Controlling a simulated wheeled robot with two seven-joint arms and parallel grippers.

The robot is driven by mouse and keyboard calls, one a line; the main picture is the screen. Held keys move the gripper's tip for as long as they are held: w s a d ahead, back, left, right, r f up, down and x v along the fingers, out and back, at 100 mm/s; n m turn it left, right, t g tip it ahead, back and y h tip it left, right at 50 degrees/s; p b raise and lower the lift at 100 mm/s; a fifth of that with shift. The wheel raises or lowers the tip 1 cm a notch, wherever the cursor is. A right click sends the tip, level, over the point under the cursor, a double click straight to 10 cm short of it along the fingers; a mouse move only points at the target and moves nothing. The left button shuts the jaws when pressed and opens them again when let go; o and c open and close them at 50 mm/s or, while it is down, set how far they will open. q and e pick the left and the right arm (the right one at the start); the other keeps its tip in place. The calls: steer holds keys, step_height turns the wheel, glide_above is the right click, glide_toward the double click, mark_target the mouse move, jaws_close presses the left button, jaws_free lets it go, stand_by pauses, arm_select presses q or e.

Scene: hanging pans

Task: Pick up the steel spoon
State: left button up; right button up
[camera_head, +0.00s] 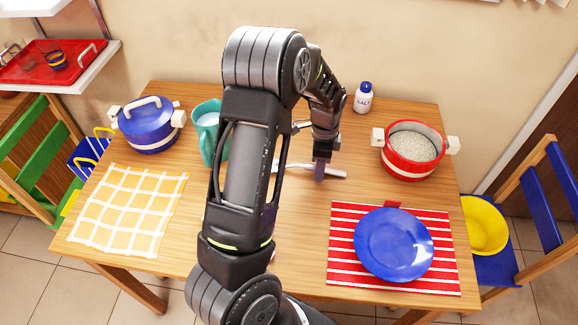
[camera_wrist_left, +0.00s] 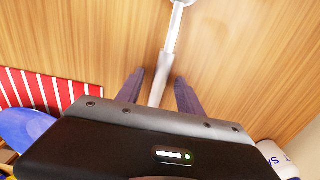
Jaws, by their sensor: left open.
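The steel spoon (camera_head: 336,173) lies on the wooden table behind my left arm, which hides part of it. In the left wrist view the spoon (camera_wrist_left: 172,40) runs from the top edge down toward the gripper. My left gripper (camera_head: 319,172) points down over the spoon's handle. In the left wrist view the fingers of my left gripper (camera_wrist_left: 159,77) are open, one on each side of the handle. I cannot tell whether they touch it. My right gripper is not in view.
A salt jar (camera_head: 363,98) and a red pot (camera_head: 412,150) stand behind and right. A blue plate (camera_head: 393,244) lies on a striped mat (camera_head: 345,271). A teal jug (camera_head: 208,135), a blue pot (camera_head: 148,130) and a yellow checked cloth (camera_head: 125,210) are at left.

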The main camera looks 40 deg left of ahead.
arm_select(q)
steer(key=shift+c, duration=0.4)
jaws_close()
